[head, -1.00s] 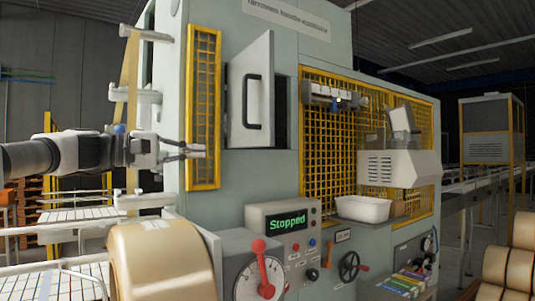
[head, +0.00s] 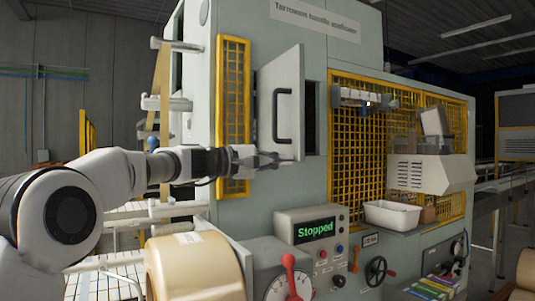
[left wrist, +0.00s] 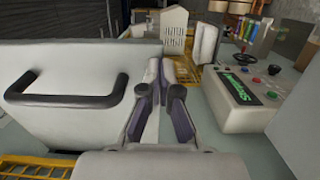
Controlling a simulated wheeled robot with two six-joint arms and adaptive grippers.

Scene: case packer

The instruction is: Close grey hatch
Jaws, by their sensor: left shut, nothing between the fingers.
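The grey hatch (head: 268,100) stands ajar on the front of the machine. A dark gap shows along its right edge. Its black handle (head: 283,118) faces outward. In the left wrist view the hatch (left wrist: 90,125) and its handle (left wrist: 65,98) fill the left side. My left gripper (head: 278,162) is shut and empty at the hatch's lower part, below the handle. In the left wrist view the fingers (left wrist: 162,68) are together, just right of the hatch face. I cannot tell whether they touch it. My right gripper is not in view.
A yellow mesh guard (head: 233,110) stands left of the hatch, and another (head: 350,150) to its right. Below are the control box reading "Stopped" (head: 313,231), a red lever (head: 289,263) and a tan roll (head: 195,270). A white bin (head: 393,215) sits at right.

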